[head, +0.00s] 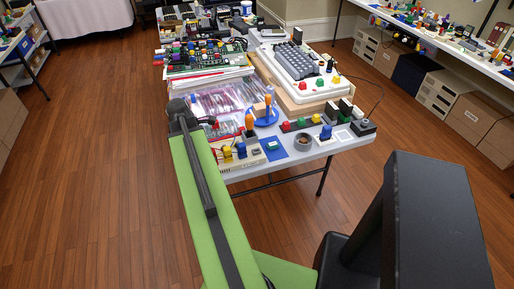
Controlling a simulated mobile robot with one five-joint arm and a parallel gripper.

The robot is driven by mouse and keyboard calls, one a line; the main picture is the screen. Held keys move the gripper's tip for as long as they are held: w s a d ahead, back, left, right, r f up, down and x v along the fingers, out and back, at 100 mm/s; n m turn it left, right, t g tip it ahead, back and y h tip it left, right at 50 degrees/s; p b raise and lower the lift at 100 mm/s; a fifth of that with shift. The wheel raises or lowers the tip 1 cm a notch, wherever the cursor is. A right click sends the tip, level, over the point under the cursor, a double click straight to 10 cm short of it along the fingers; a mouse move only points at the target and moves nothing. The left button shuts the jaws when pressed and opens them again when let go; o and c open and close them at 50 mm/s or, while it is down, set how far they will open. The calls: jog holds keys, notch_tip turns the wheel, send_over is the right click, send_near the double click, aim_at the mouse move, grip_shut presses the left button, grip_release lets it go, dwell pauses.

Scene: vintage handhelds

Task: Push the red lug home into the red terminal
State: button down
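My green arm reaches over the near left corner of the table, and my dark gripper (205,122) is at its far end, small and partly hidden by the arm. Its fingers are too small to tell whether they are open or shut. A small red piece (214,124) shows beside the gripper; I cannot tell if it is held. I cannot tell for sure which red piece is the lug and which the terminal.
The white table (335,146) is crowded. A keyboard unit (298,65) lies behind. Wooden floor is clear at left.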

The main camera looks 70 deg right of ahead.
aim_at(213, 150)
jog(key=shift+f+b, duration=0.35)
jog(key=shift+f, duration=0.05)
jog(key=c, duration=1.1)
grip_release()
jog(key=shift+c, duration=1.4)
notch_tip(213, 150, up, 7)
jog(key=p, duration=0.7)
jog(key=shift+r, duration=0.1)
